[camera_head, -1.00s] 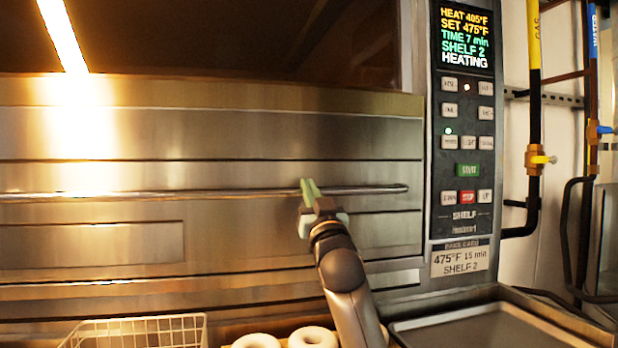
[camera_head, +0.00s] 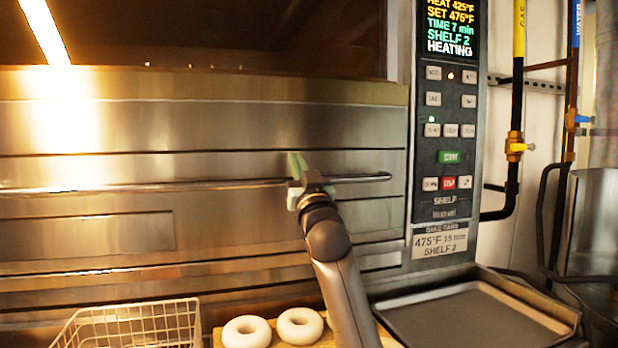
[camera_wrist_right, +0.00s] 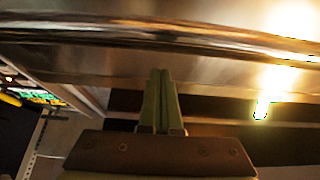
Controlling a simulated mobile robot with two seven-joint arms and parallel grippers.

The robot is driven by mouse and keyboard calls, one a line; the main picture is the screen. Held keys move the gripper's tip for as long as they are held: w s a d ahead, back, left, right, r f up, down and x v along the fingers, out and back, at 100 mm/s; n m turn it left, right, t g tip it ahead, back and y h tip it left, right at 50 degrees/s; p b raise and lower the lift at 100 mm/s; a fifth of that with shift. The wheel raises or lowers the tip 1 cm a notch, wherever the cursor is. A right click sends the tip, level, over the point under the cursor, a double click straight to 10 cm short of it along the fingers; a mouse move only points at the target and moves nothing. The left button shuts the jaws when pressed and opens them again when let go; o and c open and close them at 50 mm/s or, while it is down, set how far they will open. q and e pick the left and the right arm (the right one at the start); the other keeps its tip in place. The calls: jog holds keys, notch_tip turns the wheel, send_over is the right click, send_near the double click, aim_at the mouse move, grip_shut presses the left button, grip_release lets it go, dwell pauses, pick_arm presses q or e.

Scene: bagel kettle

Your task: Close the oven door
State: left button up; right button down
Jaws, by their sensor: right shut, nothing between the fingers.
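The oven door is a steel front (camera_head: 240,125) with a long horizontal handle bar (camera_head: 130,187). The front looks upright in the head view; I cannot tell whether it is fully closed. My right gripper (camera_head: 297,163) is in front of the bar near its right end, with its green fingertips overlapping the bar. In the right wrist view the fingers (camera_wrist_right: 160,90) are shut together with nothing between them, pointing at the bar (camera_wrist_right: 150,38), which crosses beyond their tips. Whether they touch it is unclear. My left gripper is not in view.
The control panel (camera_head: 446,130) is right of the door. Gas and water pipes (camera_head: 515,120) run down the wall at right.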

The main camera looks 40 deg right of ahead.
pick_arm(q)
jog(key=b, duration=0.2)
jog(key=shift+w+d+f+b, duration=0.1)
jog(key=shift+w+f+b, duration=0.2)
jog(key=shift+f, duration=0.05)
pick_arm(e)
jog(key=v, duration=1)
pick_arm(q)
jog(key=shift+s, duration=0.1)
